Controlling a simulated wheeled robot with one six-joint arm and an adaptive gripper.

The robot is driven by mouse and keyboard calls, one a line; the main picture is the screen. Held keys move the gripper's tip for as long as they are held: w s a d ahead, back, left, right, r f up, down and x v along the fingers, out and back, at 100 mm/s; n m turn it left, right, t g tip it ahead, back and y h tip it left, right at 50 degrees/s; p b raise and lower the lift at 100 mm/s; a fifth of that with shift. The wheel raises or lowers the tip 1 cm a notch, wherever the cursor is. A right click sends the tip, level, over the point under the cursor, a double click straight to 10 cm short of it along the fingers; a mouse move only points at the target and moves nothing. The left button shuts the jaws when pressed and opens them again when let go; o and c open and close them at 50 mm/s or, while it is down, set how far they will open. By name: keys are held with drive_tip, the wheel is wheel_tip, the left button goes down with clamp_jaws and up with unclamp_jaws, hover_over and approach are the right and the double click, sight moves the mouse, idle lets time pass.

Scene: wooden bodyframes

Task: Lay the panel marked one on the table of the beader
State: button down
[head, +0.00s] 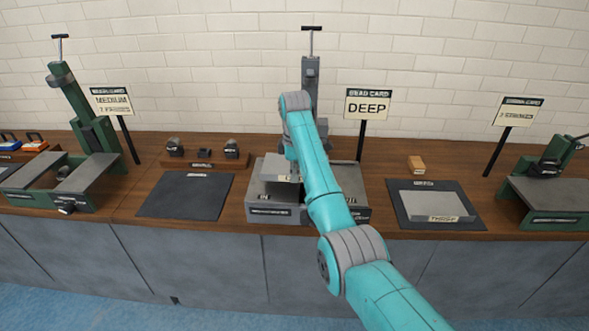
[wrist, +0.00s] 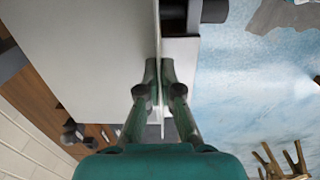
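A pale grey panel (head: 280,167) is at the grey beader (head: 311,75) in the middle, under my arm; I cannot read a number on it. In the wrist view, a large pale panel (wrist: 95,50) fills the left side. My gripper (wrist: 159,64) has its two green fingers close together on either side of the panel's thin upright edge and looks shut on it. The beader's table (head: 270,197) is partly hidden by the panel and my arm, so I cannot tell whether the panel rests on it. My gripper is hidden in the head view.
Another pale panel (head: 432,205) with an unreadable label lies on the right dark mat (head: 405,221). The left dark mat (head: 185,195) is bare. Green machines stand at left (head: 90,130) and right (head: 550,190). A "DEEP" sign (head: 367,104) stands right of the grey beader.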

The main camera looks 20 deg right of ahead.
drive_tip(key=shift+f, duration=1.8)
drive_tip(key=shift+f, duration=0.2)
idle(0.5)
drive_tip(key=c, duration=0.7)
unclamp_jaws()
drive_tip(key=shift+r, duration=3.5)
drive_tip(key=shift+s, duration=0.1)
